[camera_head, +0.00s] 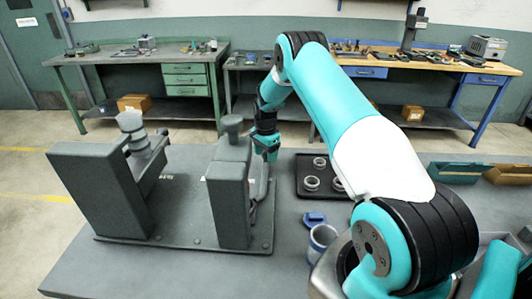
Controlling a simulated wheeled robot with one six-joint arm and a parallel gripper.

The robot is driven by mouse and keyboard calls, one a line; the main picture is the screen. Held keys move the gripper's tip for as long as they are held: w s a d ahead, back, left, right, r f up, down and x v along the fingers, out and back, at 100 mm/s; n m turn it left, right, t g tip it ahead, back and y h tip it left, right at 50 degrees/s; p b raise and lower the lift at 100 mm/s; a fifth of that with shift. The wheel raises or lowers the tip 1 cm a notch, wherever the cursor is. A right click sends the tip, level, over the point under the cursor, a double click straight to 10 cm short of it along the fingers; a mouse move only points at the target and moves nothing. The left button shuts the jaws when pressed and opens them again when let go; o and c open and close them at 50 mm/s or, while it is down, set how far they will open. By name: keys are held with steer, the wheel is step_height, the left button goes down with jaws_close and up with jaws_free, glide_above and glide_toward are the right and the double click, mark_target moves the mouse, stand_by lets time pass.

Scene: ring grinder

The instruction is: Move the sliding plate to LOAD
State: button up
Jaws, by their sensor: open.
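The ring grinder is a dark grey machine on a base plate (180,250) at the left of the table. It has a large left block (100,190) and a narrower right block (228,205). A grey round-topped part (232,128) rises behind the right block. I cannot clearly tell which part is the sliding plate; the blocks hide much of the middle. Small pale markings are too small to read. My gripper (267,157) points down just right of and behind the right block. It is open and appears empty; whether it touches the machine is unclear.
A black tray (312,194) with several grey rings lies right of the grinder. A blue item (314,218) and a grey cup-like part (321,240) are in front. Green (455,172) and brown (512,173) bins stand at the right. My arm covers the table's right-centre.

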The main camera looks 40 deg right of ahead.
steer(key=shift+f, duration=0.4)
steer(key=shift+c, duration=0.4)
